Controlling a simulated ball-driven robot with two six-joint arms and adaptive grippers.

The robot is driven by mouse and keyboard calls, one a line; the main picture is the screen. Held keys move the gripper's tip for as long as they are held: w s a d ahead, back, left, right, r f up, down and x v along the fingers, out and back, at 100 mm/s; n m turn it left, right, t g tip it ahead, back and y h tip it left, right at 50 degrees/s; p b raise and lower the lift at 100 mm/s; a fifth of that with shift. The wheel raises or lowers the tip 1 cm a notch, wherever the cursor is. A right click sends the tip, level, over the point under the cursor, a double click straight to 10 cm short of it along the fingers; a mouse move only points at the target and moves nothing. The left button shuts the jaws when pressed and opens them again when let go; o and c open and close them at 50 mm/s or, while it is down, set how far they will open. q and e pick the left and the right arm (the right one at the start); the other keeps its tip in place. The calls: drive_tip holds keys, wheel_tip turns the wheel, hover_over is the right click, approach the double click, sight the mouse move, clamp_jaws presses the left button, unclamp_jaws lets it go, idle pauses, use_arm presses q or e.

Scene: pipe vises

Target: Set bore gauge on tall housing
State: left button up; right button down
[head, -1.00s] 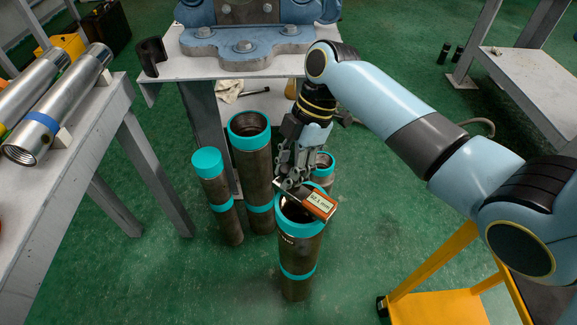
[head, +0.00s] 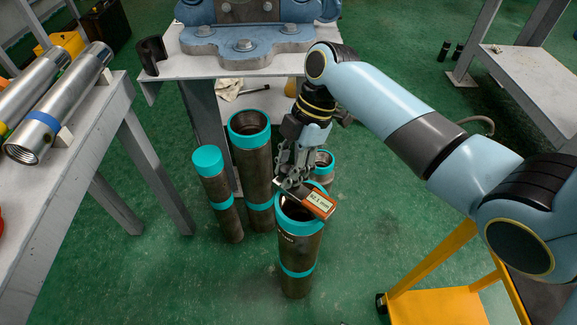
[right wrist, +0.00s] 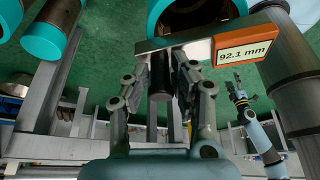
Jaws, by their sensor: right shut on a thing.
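The bore gauge (head: 318,203) has a silver bar and an orange end with a display reading 92.1 mm in the right wrist view (right wrist: 247,52). My right gripper (head: 291,180) is shut on it. The gauge overlaps the mouth of the front teal-rimmed dark housing (head: 298,248); whether it touches the rim cannot be told. A taller-looking housing (head: 255,170) stands open and empty-topped behind it to the left. My left gripper is outside the head view; a small, distant gripper (right wrist: 238,88), seemingly mine, shows in the right wrist view, its jaws unclear.
A slim teal-capped housing (head: 221,195) stands to the left, and a short one (head: 322,163) is partly hidden behind my right gripper. A left bench (head: 85,115) holds silver cylinders. A yellow stand (head: 440,300) is at lower right. Green floor is open between.

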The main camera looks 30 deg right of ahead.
drive_tip(key=shift+p, duration=0.3)
idle(0.5)
drive_tip(key=shift+f, duration=0.25)
idle(0.6)
drive_tip(key=c, duration=1)
unclamp_jaws()
wheel_tip(320, 180, up, 7)
drive_tip(key=p, duration=0.7)
idle(1.4)
